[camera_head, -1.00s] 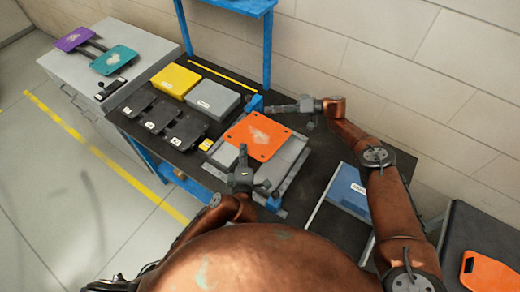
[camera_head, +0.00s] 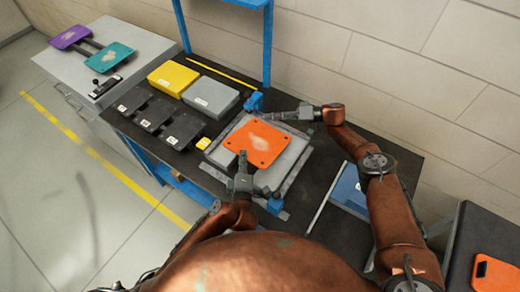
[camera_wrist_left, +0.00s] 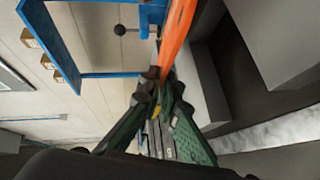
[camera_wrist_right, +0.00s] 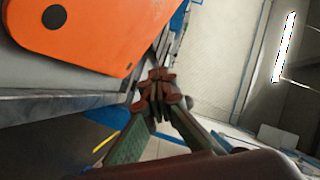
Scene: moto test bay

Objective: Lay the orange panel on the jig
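The orange panel (camera_head: 258,146) lies roughly flat over the grey jig (camera_head: 293,160); I cannot tell if it touches it. The panel shows edge-on in the left wrist view (camera_wrist_left: 178,40) and face-on in the right wrist view (camera_wrist_right: 75,30). My left gripper (camera_head: 242,156) is at the panel's near-left edge. In the left wrist view its fingers (camera_wrist_left: 163,82) look closed on that edge. My right gripper (camera_head: 266,116) is just beyond the panel's far edge. In the right wrist view its fingertips (camera_wrist_right: 158,80) are together, beside the panel and apparently empty.
Blue clamps (camera_head: 255,102) stand at the jig's far and near ends. A yellow box (camera_head: 173,78), a grey box (camera_head: 211,97) and dark trays (camera_head: 152,114) are on the left. A blue bin (camera_head: 350,188) is on the right. A blue shelf frame (camera_head: 267,45) rises behind.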

